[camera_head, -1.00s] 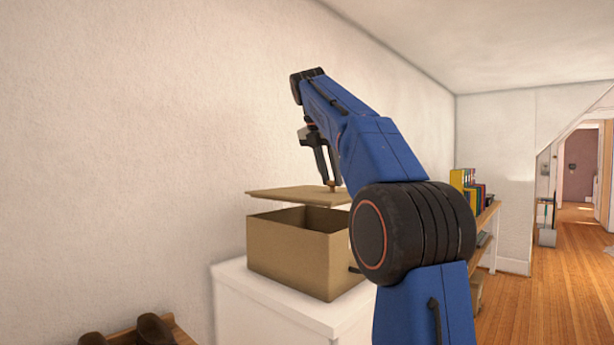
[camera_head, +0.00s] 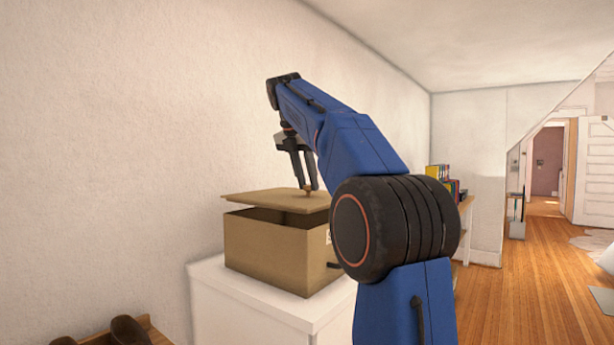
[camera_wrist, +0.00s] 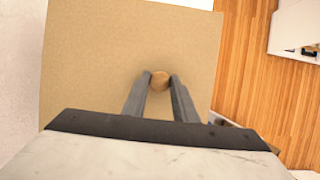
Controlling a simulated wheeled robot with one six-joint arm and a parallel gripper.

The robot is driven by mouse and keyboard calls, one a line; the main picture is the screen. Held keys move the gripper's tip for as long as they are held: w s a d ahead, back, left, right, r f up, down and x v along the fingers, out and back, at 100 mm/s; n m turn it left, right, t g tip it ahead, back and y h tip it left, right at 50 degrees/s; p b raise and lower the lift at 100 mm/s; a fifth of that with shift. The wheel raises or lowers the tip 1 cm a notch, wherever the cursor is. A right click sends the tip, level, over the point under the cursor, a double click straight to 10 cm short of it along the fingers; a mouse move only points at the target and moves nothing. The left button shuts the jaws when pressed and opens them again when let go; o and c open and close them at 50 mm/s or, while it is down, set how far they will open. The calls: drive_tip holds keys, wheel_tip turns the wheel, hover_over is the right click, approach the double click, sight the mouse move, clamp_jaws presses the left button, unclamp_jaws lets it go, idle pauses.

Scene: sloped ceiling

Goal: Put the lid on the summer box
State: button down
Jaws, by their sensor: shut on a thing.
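The summer box (camera_head: 265,250) is a tan, open-topped box on a white cabinet. Its flat tan lid (camera_head: 262,200) is just above it, with a dark gap between lid and box walls, wider towards the right. My gripper (camera_head: 308,188) is above the lid, shut on the lid's small round knob. In the wrist view the gripper fingers (camera_wrist: 160,84) stand either side of the knob (camera_wrist: 160,80), and the lid (camera_wrist: 110,60) fills the middle, hiding the box beneath.
The white cabinet top (camera_head: 210,277) has a little bare room around the box. A plain wall is close behind. Dark shoes (camera_head: 128,330) lie on a wooden surface at lower left. A shelf with books (camera_head: 440,177) stands behind my arm. Wooden floor (camera_head: 520,270) is open at right.

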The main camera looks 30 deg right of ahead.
sight(306, 187)
drive_tip(key=shift+f, duration=1.95)
drive_tip(key=c, duration=1.4)
unclamp_jaws()
drive_tip(key=shift+o, duration=0.2)
